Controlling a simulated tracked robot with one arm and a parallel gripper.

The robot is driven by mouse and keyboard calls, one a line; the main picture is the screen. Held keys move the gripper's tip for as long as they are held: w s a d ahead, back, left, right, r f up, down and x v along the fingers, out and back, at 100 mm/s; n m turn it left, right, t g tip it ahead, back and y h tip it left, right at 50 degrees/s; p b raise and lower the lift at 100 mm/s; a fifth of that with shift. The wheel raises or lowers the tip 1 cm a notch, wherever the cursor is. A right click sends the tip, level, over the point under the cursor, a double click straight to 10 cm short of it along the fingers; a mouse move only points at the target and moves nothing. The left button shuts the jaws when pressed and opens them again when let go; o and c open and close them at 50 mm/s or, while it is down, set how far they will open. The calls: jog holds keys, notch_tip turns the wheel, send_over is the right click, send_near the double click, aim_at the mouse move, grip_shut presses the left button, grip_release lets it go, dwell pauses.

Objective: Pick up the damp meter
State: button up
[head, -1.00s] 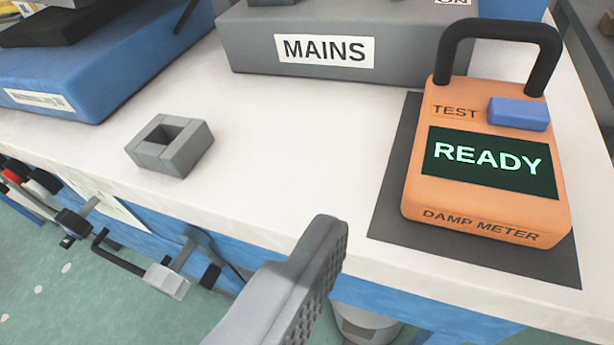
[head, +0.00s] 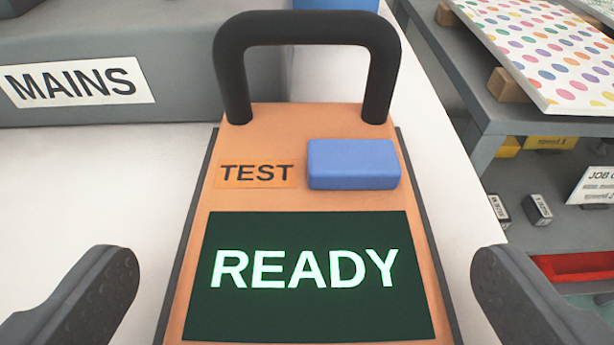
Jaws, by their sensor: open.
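The damp meter (head: 275,200) is an orange box with a black arched handle (head: 308,27), a blue button (head: 353,164) beside the word TEST, and a dark screen reading READY. It fills the middle of the head view, and its lower end is cut off by the bottom edge. My gripper (head: 305,290) is open, with one grey finger on the left of the meter and one on the right. The fingers appear apart from the meter's sides. Nothing is held.
A grey box labelled MAINS (head: 100,95) stands behind and left on the white table (head: 80,190). A grey shelf unit (head: 540,110) stands at the right, with a dotted board (head: 550,50) on top and small boxes and a red tray (head: 585,265) below. The table left of the meter is clear.

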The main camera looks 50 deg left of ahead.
aim_at(307, 265)
jog(key=x, duration=0.4)
jog(key=shift+w+a+b, duration=0.15)
jog(key=shift+a+b, duration=0.05)
jog(key=shift+b, duration=0.2)
jog(key=c, duration=1.2)
jog(key=shift+r, duration=0.1)
